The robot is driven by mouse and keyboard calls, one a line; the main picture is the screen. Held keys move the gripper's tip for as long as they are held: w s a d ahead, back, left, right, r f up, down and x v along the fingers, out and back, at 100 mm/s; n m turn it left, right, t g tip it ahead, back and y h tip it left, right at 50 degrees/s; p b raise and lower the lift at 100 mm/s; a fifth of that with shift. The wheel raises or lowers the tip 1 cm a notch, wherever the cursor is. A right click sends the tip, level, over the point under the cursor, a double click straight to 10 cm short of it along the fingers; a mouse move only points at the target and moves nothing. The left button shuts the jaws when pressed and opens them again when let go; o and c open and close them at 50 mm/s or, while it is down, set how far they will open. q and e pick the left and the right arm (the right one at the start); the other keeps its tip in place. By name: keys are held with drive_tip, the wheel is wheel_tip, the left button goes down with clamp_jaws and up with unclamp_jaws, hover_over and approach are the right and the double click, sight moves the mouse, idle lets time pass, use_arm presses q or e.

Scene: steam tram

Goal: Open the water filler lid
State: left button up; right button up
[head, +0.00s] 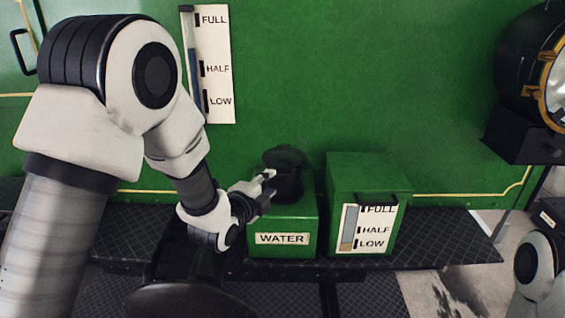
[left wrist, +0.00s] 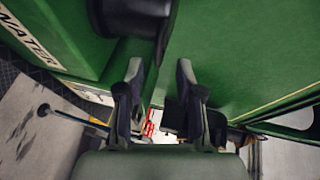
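The green water box (head: 282,239) with a "WATER" label stands on the dark ledge. A black filler neck (head: 291,186) rises from its top, with the round black lid (head: 284,156) over it. I cannot tell whether the lid is fully seated. My left gripper (head: 269,178) is at the left front side of the neck, just below the lid. In the left wrist view my left gripper (left wrist: 160,72) has its fingers apart with nothing between them. The black filler (left wrist: 132,16) shows beyond the fingertips at the top. My right gripper is out of view.
A second green box (head: 368,178) with a level gauge stands close to the right of the water box. A green wall (head: 420,90) rises right behind both. A lamp (head: 535,75) hangs at the far right. The ledge (head: 450,243) is bare right of the boxes.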

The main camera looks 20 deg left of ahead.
sight(284, 176)
use_arm(q)
drive_tip(key=x, duration=0.2)
drive_tip(key=p+x, duration=0.1)
drive_tip(key=x, duration=0.1)
drive_tip(key=d+p+x, duration=0.1)
drive_tip(key=x, duration=0.2)
drive_tip(key=shift+w+a+f, duration=0.15)
drive_tip(key=shift+w+a, duration=0.05)
drive_tip(key=shift+s+d, duration=0.15)
drive_tip(key=shift+d, duration=0.2)
drive_tip(key=c, duration=0.3)
clamp_jaws()
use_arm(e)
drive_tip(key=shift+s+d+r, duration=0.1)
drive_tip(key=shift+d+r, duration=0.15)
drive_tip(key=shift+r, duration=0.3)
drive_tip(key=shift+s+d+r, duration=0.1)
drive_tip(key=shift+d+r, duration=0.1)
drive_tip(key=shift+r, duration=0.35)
